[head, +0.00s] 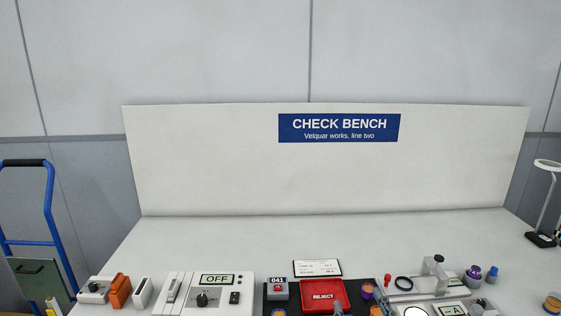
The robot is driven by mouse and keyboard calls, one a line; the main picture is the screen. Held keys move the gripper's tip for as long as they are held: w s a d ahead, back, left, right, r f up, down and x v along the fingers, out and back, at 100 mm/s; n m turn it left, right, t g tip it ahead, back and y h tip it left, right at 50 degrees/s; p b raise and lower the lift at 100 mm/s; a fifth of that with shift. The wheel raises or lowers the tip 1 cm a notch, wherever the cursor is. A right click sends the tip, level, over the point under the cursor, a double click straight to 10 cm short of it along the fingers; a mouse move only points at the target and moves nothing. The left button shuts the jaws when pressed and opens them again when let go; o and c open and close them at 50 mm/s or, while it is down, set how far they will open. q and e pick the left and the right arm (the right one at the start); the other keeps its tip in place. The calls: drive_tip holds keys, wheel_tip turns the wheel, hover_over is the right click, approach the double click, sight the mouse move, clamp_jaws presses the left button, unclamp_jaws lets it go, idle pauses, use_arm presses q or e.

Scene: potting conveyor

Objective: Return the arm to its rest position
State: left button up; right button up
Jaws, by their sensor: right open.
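My right gripper (339,308) shows only as a small grey part at the bottom edge, in front of the red REJECT tray (323,296). It is open, and I see nothing held in it. Most of it and the rest of its arm are below the picture. I cannot tell whether it touches the tray. My left gripper is not in view.
The white bench (240,245) is clear behind its front row of equipment. A box marked OFF (216,280), a counter (278,289) and a clamp fixture (438,272) stand along the front. A lamp (545,205) is far right; a blue trolley (50,200) stands left.

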drive_tip(key=s+d+f+m+g+h, duration=0.1)
drive_tip(key=s+d+f+g, duration=0.3)
drive_tip(key=f, duration=0.4)
drive_tip(key=s+d+f+m+g+h, duration=0.1)
drive_tip(key=s+f+m+g+h, duration=0.1)
drive_tip(key=s+f+g, duration=0.45)
drive_tip(key=s+f+g+y, duration=0.1)
drive_tip(key=s+f+g, duration=0.3)
drive_tip(key=s+f, duration=0.8)
wheel_tip(320, 180, down, 23)
drive_tip(key=s+g, duration=0.2)
drive_tip(key=s+d+f, duration=0.1)
drive_tip(key=s+f, duration=0.7)
drive_tip(key=s+d+f, duration=0.2)
drive_tip(key=s+f, duration=0.6)
drive_tip(key=s, duration=0.1)
drive_tip(key=shift+s+d+f+n+g, duration=0.2)
drive_tip(key=shift+d+f+n+g, duration=0.1)
drive_tip(key=shift+f+g, duration=0.1)
